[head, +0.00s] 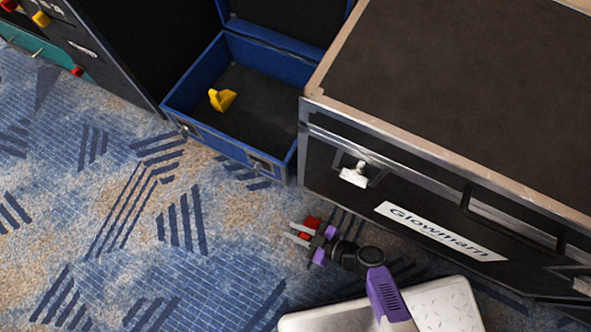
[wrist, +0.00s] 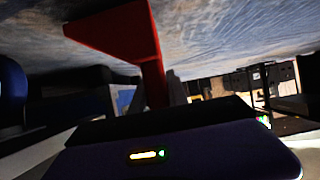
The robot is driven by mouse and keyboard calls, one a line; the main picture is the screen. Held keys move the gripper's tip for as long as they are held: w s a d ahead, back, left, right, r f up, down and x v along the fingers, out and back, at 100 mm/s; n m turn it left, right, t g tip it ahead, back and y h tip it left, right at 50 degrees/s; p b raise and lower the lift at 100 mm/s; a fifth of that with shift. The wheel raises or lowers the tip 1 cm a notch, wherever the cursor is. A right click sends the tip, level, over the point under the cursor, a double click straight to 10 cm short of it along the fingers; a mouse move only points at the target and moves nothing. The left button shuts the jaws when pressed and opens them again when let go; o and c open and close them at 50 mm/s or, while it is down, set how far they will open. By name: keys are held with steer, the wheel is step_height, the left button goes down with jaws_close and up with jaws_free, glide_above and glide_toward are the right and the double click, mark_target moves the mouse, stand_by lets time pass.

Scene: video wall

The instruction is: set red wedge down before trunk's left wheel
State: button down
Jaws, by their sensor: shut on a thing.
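The red wedge (head: 312,222) is between the jaws of my gripper (head: 299,233), low over the carpet in front of the trunk's left end. In the wrist view the red wedge (wrist: 118,36) fills the upper left, with carpet beyond it. My gripper (wrist: 165,90) is shut on its narrow part. I cannot tell whether the wedge touches the floor. The trunk (head: 345,152) is the big black case with metal edges and a "Glowmarn" label. Its left wheel cannot be made out in either view.
An open blue case (head: 180,98) stands left of the trunk, with a yellow wedge (head: 222,99) inside. A dark cabinet (head: 118,45) with red and yellow parts stands at the upper left. The patterned carpet (head: 130,240) is clear at left and front.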

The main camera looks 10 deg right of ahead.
steer(key=shift+f, duration=0.45)
steer(key=c, duration=1.3)
jaws_free()
steer(key=p+v, duration=0.3)
steer(key=v, duration=0.9)
steer(key=shift+r+p, duration=0.1)
steer(key=shift+p, duration=0.3)
